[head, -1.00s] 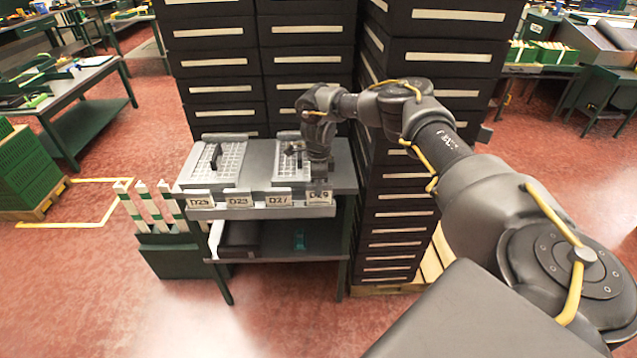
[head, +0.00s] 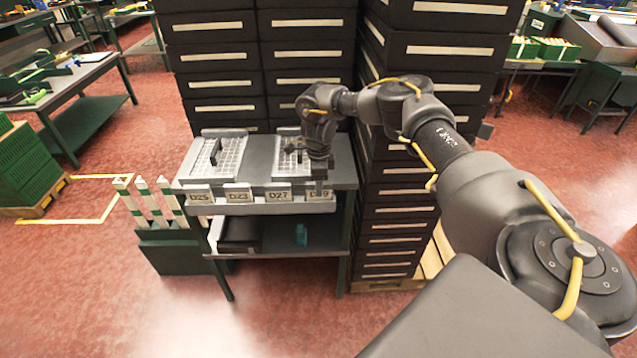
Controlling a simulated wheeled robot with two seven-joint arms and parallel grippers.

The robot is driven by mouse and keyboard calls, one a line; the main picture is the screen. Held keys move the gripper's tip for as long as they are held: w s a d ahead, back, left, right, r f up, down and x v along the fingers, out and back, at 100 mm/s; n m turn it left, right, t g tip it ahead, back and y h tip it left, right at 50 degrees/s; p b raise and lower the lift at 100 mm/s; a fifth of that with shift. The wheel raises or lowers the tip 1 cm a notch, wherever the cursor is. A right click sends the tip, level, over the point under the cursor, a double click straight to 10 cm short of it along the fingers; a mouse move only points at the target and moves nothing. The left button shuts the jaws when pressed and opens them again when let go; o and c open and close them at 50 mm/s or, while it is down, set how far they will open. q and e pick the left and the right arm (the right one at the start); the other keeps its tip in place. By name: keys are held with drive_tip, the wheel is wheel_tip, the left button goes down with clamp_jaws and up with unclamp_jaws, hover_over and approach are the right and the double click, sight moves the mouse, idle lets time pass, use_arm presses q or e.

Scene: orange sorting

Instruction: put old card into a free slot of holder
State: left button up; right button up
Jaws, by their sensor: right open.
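Several white cards stand in a row along the front edge of the small grey table, in a light grey holder rail (head: 262,208). They read D25 (head: 199,197), D23 (head: 238,196) and D27 (head: 278,196), and the rightmost (head: 327,194) reads as D29, partly covered. I cannot tell which one is the old card or whether a slot is free. My right gripper (head: 319,183) is open and points down at the rightmost card, with a finger in front of its label. Contact is too small to make out. My left gripper is not in view.
Two light grey gridded trays (head: 230,160) with dark handles lie on the tabletop; my right arm partly covers the right one. Tall dark drawer stacks (head: 210,60) stand behind and to the right. A dark box and a teal item (head: 301,234) lie on the lower shelf.

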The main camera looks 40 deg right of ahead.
wheel_tip(320, 180, up, 10)
drive_tip(key=shift+f+b, duration=0.25)
drive_tip(key=shift+b, duration=0.5)
drive_tip(key=shift+r, duration=0.65)
wheel_tip(320, 180, up, 7)
drive_tip(key=p, duration=0.8)
drive_tip(key=shift+p, duration=0.3)
drive_tip(key=shift+f, duration=0.1)
